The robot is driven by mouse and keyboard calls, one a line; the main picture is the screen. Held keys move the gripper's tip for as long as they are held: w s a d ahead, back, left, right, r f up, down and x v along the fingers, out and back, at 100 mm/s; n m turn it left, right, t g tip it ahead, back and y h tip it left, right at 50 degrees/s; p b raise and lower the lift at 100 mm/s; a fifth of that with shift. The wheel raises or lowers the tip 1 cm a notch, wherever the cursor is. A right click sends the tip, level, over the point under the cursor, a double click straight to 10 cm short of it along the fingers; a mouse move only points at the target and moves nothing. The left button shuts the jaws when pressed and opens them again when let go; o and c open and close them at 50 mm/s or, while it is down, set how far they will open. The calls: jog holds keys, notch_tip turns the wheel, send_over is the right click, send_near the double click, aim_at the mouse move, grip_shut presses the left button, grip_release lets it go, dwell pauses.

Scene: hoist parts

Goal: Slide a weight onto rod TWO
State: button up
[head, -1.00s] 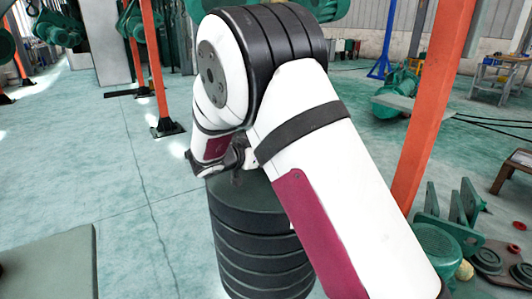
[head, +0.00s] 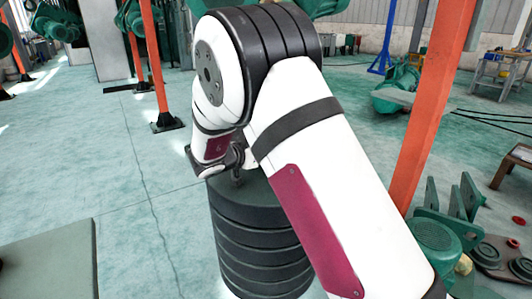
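A stack of several dark, round, disc-like weights (head: 258,238) stands upright below my arm, in the lower middle of the head view. My white arm covers part of its right side and top. My gripper (head: 237,172) is at the top of the stack, mostly hidden behind my wrist and forearm. A short dark piece shows there, touching or just above the top disc; I cannot tell which. The fingers are not clear, so I cannot tell whether they hold anything. No rod marked TWO can be made out.
An orange post (head: 432,115) rises just right of my arm. Green machine parts (head: 437,240) and dark round pieces (head: 497,252) lie at the lower right. A grey-green flat surface (head: 50,265) is at the lower left. The floor between it and the stack is clear.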

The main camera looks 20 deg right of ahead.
jog(key=shift+p, duration=0.3)
dwell(0.6)
jog(key=o, duration=2)
jog(key=shift+f, duration=0.1)
jog(key=shift+o, duration=0.7)
jog(key=shift+s+f, duration=0.1)
jog(key=shift+f, duration=0.2)
jog(key=shift+r, duration=0.1)
jog(key=shift+s, duration=0.1)
jog(key=shift+s+a+r+p, duration=0.15)
jog(key=shift+s+p, duration=0.2)
jog(key=shift+s, duration=0.3)
jog(key=shift+s+r+p, duration=0.1)
jog(key=shift+s+p, duration=0.25)
jog(key=shift+s, duration=0.25)
jog(key=shift+s+a+r+p, duration=0.15)
jog(key=shift+s+p, duration=0.5)
jog(key=shift+s, duration=0.7)
jog(key=shift+s+a+r+p, duration=0.15)
jog(key=shift+s+p, duration=0.45)
jog(key=shift+s, duration=0.75)
jog(key=shift+s+a+p, duration=0.15)
jog(key=shift+s+p, duration=0.5)
jog(key=shift+s, duration=0.7)
